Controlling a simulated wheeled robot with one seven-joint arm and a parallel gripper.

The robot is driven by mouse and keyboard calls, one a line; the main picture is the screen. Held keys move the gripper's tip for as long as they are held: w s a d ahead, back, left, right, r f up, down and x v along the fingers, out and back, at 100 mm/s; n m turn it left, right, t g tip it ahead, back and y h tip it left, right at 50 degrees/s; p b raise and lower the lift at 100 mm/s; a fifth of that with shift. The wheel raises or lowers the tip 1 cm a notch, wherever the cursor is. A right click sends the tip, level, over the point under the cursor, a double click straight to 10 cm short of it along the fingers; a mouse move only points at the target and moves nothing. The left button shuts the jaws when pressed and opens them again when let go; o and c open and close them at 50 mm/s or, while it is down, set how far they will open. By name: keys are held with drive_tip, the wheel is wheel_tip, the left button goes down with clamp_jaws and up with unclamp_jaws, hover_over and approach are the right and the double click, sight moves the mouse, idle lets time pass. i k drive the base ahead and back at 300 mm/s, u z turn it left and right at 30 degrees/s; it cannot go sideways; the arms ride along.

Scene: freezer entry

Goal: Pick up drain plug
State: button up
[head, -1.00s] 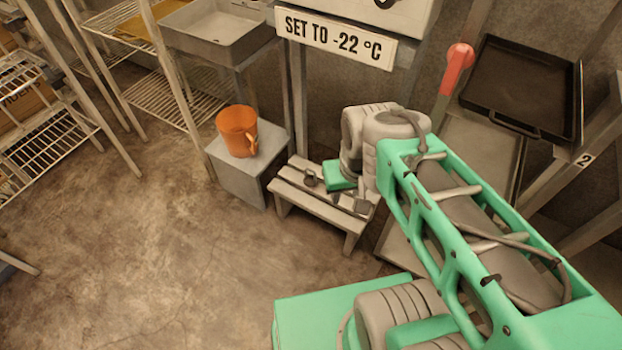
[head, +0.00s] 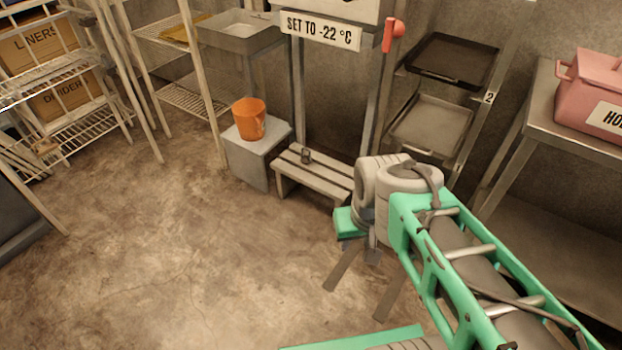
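A small dark grey object (head: 306,155), which looks like the drain plug, sits on the left part of the low slatted bench (head: 318,175). It is too small for me to make out its shape well. My gripper (head: 352,304) is to the right of the bench in the picture and nearer to me, pointing down with bare floor behind its fingers. The two long grey fingers are spread apart, with nothing visible between them. My wrist hides the right end of the bench.
Wire shelves (head: 60,110) stand at the left. Dark (head: 452,62) and grey (head: 432,123) trays sit on a rack behind my arm. A pink case (head: 592,98) rests on a right-hand table. The floor is clear.

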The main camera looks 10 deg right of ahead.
sight(306, 159)
drive_tip(key=u, duration=0.6)
drive_tip(key=i, duration=0.6)
drive_tip(key=u, duration=0.7)
drive_tip(key=i, duration=1.65)
drive_tip(key=z, duration=1.2)
drive_tip(key=i, duration=0.45)
drive_tip(key=z, duration=0.35)
